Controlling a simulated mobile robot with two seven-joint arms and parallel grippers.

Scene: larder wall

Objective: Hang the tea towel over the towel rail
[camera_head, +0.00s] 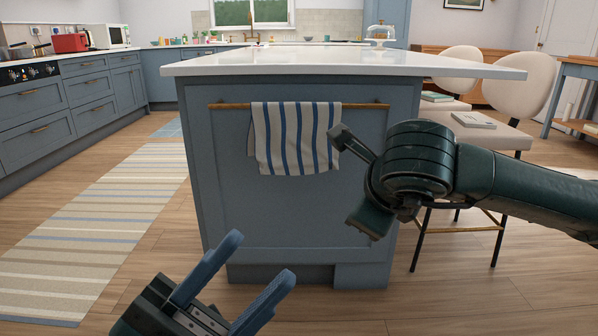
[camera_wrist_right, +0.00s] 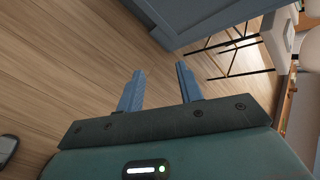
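The tea towel (camera_head: 293,140), white with blue stripes, hangs over the wooden towel rail (camera_head: 228,106) on the end panel of the blue kitchen island. Its front face hangs down with a slightly uneven lower edge; its back layer is mostly hidden. My left gripper (camera_head: 258,256) is open and empty, low in front of the island and below the towel. My right arm comes in from the right, its end beside the towel's right edge in the picture. In the right wrist view my right gripper (camera_wrist_right: 158,76) is open, with only floor showing between its fingers.
The island's white worktop (camera_head: 340,65) overhangs the rail, with a glass-domed stand (camera_head: 380,34) on it. Cream chairs (camera_head: 520,90) stand to the right; a book (camera_head: 473,119) lies on one seat. A striped rug (camera_head: 100,235) lies on the left. The floor before the island is clear.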

